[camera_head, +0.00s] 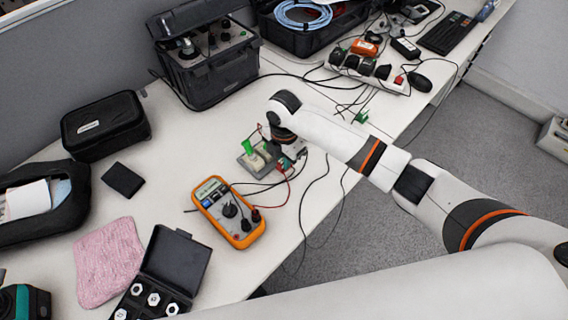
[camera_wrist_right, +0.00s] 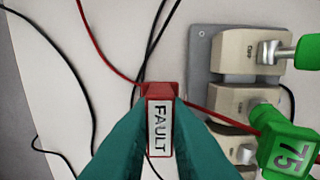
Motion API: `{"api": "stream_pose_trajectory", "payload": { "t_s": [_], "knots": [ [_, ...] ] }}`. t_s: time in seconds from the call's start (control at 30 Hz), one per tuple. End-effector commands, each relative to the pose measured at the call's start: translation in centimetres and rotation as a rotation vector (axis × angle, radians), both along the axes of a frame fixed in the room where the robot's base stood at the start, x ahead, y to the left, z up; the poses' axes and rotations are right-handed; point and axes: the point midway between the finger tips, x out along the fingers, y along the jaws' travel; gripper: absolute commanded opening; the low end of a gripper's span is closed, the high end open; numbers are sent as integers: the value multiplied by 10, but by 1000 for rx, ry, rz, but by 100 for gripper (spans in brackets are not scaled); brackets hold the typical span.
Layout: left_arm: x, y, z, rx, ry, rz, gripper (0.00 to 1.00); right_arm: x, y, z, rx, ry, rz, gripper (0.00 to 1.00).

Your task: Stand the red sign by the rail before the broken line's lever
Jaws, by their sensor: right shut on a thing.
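My right gripper (camera_wrist_right: 160,110) is shut on a small red sign (camera_wrist_right: 162,90) with a white face reading FAULT. It holds the sign beside the grey rail plate (camera_wrist_right: 203,48), over the white table. The plate carries cream switch blocks (camera_wrist_right: 240,52) in a row. The top block has a green lever (camera_wrist_right: 308,51) pointing right; a green lever marked 75 (camera_wrist_right: 287,150) sits lower down. In the head view the right gripper (camera_head: 296,152) is at the right side of the plate (camera_head: 246,166), and the sign is hard to make out. The left gripper is not in view.
Red and black wires run past the plate. An orange multimeter (camera_head: 230,212) lies just in front. A black case (camera_head: 205,60) stands behind, and a power strip (camera_head: 368,72) lies at the back right. The table's edge is close on the right.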

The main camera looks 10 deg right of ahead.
Motion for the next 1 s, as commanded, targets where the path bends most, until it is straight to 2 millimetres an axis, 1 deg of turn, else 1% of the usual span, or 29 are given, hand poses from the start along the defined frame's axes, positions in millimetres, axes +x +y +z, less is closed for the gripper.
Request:
{"api": "stream_pose_trajectory", "payload": {
  "t_s": [0.03, 0.1, 0.17, 0.53, 0.57, 0.6, 0.67, 0.9, 1.0],
  "knots": [
    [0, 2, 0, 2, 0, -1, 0, -1, 0, -9, -2, 5, -2, 0],
    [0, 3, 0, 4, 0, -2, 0, -1, 0, -19, -2, 5, -2, 0],
    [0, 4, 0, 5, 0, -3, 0, -1, 0, -25, -1, 3, -1, 0],
    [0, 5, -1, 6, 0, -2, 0, -1, -1, -30, -1, 2, 0, 0],
    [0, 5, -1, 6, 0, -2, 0, 0, 0, -30, -1, 2, 0, 19],
    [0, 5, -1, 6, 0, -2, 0, 0, 0, -29, -1, 2, 0, 25],
    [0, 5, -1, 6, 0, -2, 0, 0, 0, -29, -1, 2, 0, 35],
    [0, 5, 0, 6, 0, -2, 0, 0, 0, -29, -1, 2, 0, 36],
    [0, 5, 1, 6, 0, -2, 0, 0, 0, -26, 0, 0, 0, 36]
  ]
}}
